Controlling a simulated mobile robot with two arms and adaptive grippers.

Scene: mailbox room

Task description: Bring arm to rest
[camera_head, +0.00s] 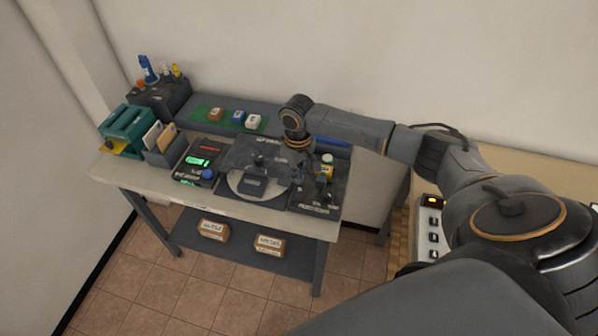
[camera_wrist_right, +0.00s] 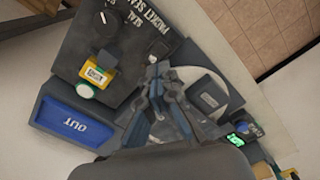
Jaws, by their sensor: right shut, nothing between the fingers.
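My right arm reaches in from the right over the workbench. Its gripper (camera_head: 297,168) points down over the dark machine on the bench and is hard to make out against it. In the right wrist view the gripper (camera_wrist_right: 158,75) is shut with nothing between its fingers. Below it is a round light plate (camera_wrist_right: 232,98) bearing a dark labelled block (camera_wrist_right: 205,96). That plate (camera_head: 240,191) also shows in the head view. My left gripper is not in view.
A dark "PACKET SEAL" panel (camera_wrist_right: 135,20) with a knob, a small yellow labelled item (camera_wrist_right: 96,75) and a blue "OUT" tray (camera_wrist_right: 72,124) lie close to the gripper. A teal rack (camera_head: 127,125) stands at the bench's left end. A button box (camera_head: 430,228) stands at right.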

